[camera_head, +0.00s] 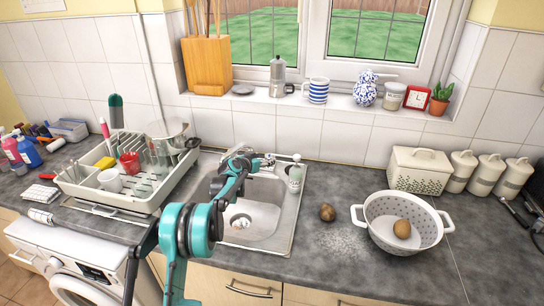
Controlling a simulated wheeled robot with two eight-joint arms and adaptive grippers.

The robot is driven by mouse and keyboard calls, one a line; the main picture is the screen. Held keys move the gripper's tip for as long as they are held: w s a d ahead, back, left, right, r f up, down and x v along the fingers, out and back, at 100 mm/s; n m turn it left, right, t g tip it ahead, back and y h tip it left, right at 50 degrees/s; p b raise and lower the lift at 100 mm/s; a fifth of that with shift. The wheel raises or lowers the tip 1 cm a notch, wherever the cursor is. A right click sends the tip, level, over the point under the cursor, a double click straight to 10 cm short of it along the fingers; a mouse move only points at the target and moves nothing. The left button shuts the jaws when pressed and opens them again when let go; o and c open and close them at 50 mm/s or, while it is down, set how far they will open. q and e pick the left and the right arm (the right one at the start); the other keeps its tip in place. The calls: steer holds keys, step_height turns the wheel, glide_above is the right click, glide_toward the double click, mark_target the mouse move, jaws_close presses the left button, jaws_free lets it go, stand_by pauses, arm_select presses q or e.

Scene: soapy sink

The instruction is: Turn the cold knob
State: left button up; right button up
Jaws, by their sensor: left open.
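The sink (262,225) is set in the dark counter, with a small chrome tap and knobs (268,159) at its back edge. My teal and black left arm reaches up over the left side of the sink. Its left gripper (237,154) is open at the tap, close to the knobs or touching them; I cannot tell which. The arm and gripper hide part of the tap, and I cannot make out which knob is the cold one. My right gripper is not in view.
A soap bottle (296,174) stands at the sink's back right corner. A dish rack (150,190) with dishes is on the left. A potato (327,212) lies right of the sink, beside a white colander (378,232) holding another.

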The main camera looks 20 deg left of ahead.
mark_target(268, 157)
arm_select(q)
steer(key=b+x, duration=0.1)
steer(key=x, duration=0.5)
steer(key=shift+d, duration=0.1)
steer(key=c, duration=1.2)
